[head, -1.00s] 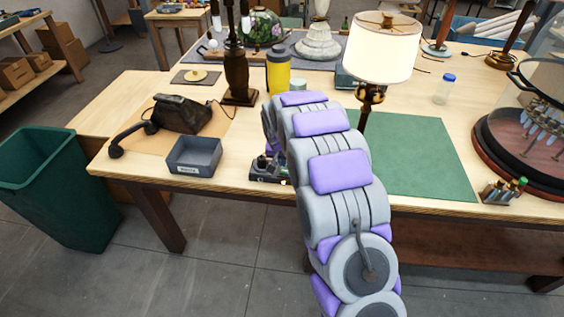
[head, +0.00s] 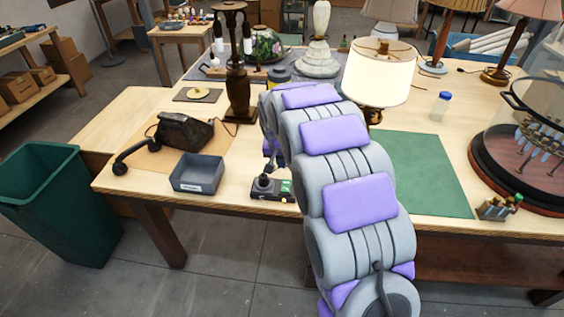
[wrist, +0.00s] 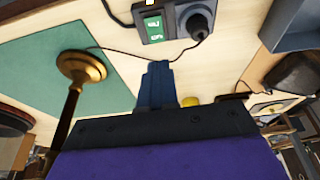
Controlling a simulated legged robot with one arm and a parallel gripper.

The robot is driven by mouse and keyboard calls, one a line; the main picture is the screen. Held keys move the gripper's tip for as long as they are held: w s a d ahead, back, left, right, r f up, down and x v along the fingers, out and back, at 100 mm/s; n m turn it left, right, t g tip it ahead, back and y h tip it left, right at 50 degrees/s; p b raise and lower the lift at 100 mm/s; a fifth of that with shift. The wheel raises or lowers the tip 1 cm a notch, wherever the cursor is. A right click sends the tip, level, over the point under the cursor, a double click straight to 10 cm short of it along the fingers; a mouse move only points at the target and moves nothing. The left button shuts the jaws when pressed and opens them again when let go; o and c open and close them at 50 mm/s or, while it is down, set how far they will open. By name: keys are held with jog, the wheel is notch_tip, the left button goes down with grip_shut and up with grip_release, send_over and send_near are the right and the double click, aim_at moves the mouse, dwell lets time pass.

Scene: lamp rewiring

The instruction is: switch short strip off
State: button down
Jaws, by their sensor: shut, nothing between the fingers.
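The short strip (head: 271,188) lies near the front edge of the workbench, left of my arm in the head view. In the head view my arm hides most of the gripper.
A lit table lamp (head: 380,75) stands behind my arm; its brass base (wrist: 82,66) shows in the wrist view. A grey tray (head: 198,174) and black telephone (head: 182,132) sit left of the strip.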

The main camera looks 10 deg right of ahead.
aim_at(286, 182)
jog(key=shift+r+p, duration=0.15)
jog(key=shift+p, duration=0.35)
jog(key=w+d+p, duration=0.1)
jog(key=p, duration=0.4)
jog(key=shift+d, duration=0.3)
jog(key=shift+w+a, duration=0.1)
jog(key=shift+a, duration=0.2)
jog(key=x, duration=0.4)
jog(key=b+x, duration=0.1)
jog(key=x, duration=0.9)
jog(key=shift+s+b, duration=0.3)
